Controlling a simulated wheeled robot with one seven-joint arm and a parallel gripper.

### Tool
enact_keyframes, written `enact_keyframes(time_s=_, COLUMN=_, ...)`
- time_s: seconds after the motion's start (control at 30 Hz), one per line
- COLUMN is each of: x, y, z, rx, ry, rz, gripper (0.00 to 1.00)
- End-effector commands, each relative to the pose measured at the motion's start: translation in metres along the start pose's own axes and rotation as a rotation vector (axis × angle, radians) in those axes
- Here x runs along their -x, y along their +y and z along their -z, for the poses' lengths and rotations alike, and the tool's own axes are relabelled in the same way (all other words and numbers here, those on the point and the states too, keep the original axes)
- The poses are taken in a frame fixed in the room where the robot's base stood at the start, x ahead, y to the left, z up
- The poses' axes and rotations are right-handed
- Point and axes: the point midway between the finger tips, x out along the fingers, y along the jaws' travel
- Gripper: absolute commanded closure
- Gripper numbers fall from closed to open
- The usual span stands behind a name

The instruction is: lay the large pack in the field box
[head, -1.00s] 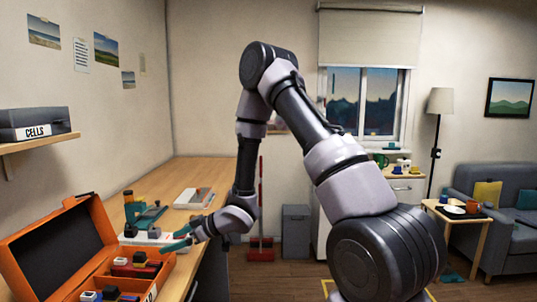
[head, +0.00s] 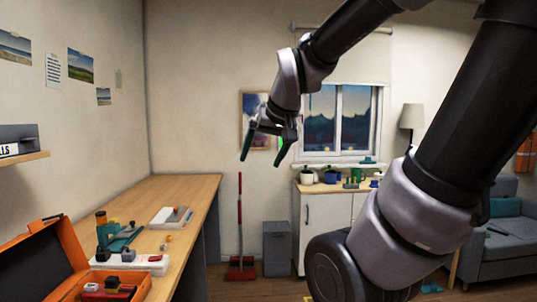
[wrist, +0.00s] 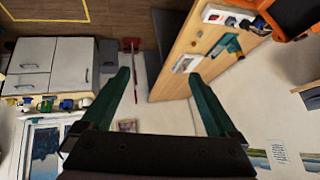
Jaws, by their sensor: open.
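The open orange case (head: 70,243), which I take to be the field box, stands at the near left end of the bench, cut off by the picture edge. A red and black piece (head: 112,288) shows inside it. I cannot tell which thing is the large pack. My gripper (head: 262,157) is open and empty, raised in the air beyond the bench, in front of the back wall and left of the window. The wrist view shows its two green fingers (wrist: 160,78) apart with nothing between them, and the orange case (wrist: 292,14) at the top right.
A white cabinet (head: 325,218) holds pots and mugs.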

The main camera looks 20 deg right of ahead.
Motion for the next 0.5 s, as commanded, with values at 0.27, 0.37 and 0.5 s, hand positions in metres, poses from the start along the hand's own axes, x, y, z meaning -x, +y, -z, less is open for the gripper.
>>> enact_keyframes(time_s=0.27, x=0.047, y=-0.003, z=-0.042, rx=-0.147, ry=-0.061, rz=0.072, gripper=0.06)
enact_keyframes(time_s=0.37, x=0.049, y=-0.004, z=-0.045, rx=-0.154, ry=-0.068, rz=0.075, gripper=0.06)
enact_keyframes(time_s=0.5, x=0.048, y=-0.004, z=-0.044, rx=-0.153, ry=-0.068, rz=0.075, gripper=0.06)
